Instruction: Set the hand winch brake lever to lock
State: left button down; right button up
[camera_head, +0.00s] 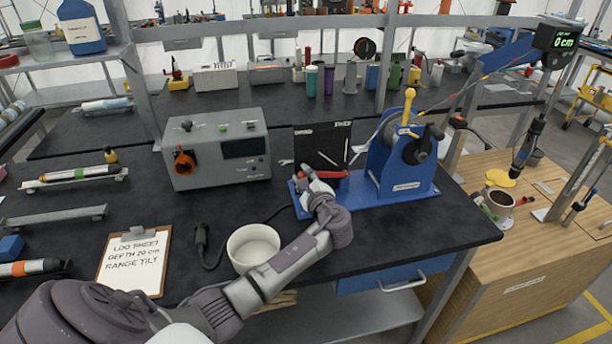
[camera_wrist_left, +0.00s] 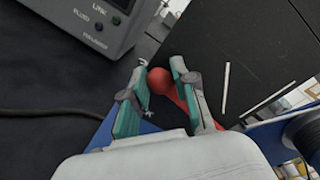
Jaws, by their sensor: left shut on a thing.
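The hand winch (camera_head: 392,165) is a blue frame with a drum and a yellow crank handle, on a blue base on the dark bench. Its red brake lever (camera_head: 330,174) lies low in front of a black panel (camera_head: 340,143) with two small labels at its top, too small to read surely. My left gripper (camera_head: 307,172) is at the lever's left end. In the left wrist view, the fingers of the gripper (camera_wrist_left: 160,92) are shut on the lever's round red knob (camera_wrist_left: 160,80). The lever's arm is partly hidden by a finger. My right gripper is not in view.
A grey control box (camera_head: 215,150) stands left of the winch. A white bowl (camera_head: 253,246), a black cable connector (camera_head: 201,238) and a clipboard (camera_head: 135,262) lie nearer on the bench. A wooden cabinet (camera_head: 540,250) with a mug stands at right. The display (camera_head: 563,42) reads 0 cm.

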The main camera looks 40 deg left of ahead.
pick_arm(q)
jog(key=shift+s+f, duration=0.15)
jog(key=shift+f, duration=0.4)
jog(key=c, duration=1)
grip_release()
jog(key=shift+o, duration=0.2)
jog(key=shift+r, duration=0.1)
jog(key=v, duration=1.2)
